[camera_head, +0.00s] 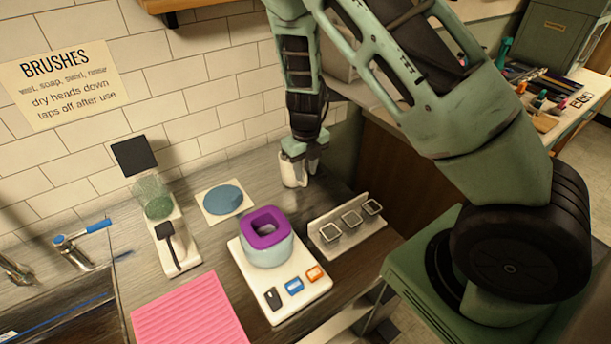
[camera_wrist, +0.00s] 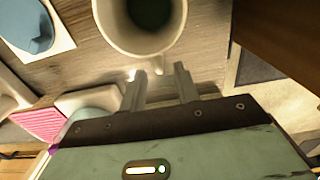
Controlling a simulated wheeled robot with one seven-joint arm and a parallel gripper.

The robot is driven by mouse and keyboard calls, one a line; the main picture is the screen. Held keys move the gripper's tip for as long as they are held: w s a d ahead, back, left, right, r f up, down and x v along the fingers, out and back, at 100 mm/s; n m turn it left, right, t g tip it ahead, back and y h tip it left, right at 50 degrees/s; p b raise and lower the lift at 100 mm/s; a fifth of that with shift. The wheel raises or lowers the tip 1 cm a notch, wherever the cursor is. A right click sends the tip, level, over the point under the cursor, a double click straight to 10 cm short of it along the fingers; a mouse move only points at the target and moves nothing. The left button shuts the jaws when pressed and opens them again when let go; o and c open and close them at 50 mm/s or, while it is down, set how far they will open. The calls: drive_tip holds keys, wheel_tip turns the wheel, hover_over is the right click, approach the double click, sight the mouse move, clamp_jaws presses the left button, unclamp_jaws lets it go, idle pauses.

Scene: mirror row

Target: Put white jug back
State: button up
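The white jug (camera_head: 293,170) stands upright on the counter near the tiled wall, partly hidden by my gripper (camera_head: 308,158) in the head view. In the wrist view the white jug (camera_wrist: 125,42) is seen from above, its round mouth open and dark inside. My gripper (camera_wrist: 161,76) has its two fingers apart, with the tips close to the jug's near side. I see nothing between the fingers; whether a tip touches the jug I cannot tell.
A green glass jar (camera_head: 154,196), a pink ridged mat (camera_head: 190,312) and a sink (camera_head: 60,305) are left.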

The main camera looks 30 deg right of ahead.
wheel_tip(320, 180, up, 8)
drive_tip(key=r, duration=0.1)
drive_tip(key=s+a+r+n+g+y, duration=0.1)
drive_tip(key=s+a+r+n, duration=0.2)
drive_tip(key=s+a+n, duration=0.6)
drive_tip(key=s+a+r+n+y, duration=0.1)
drive_tip(key=s+a+r+n, duration=0.25)
drive_tip(key=a+n, duration=0.65)
drive_tip(key=s+a+r+n, duration=0.1)
drive_tip(key=s+r+n, duration=0.1)
drive_tip(key=s+n, duration=0.5)
drive_tip(key=s+a+r+n+t+h, duration=0.1)
drive_tip(key=s+n, duration=0.6)
drive_tip(key=n, duration=1)
drive_tip(key=shift+s+r+n, duration=0.3)
drive_tip(key=shift+r+n, duration=0.1)
drive_tip(key=shift+r, duration=0.45)
wheel_tip(320, 180, down, 2)
drive_tip(key=shift+f+b, duration=0.1)
drive_tip(key=shift+b, duration=0.95)
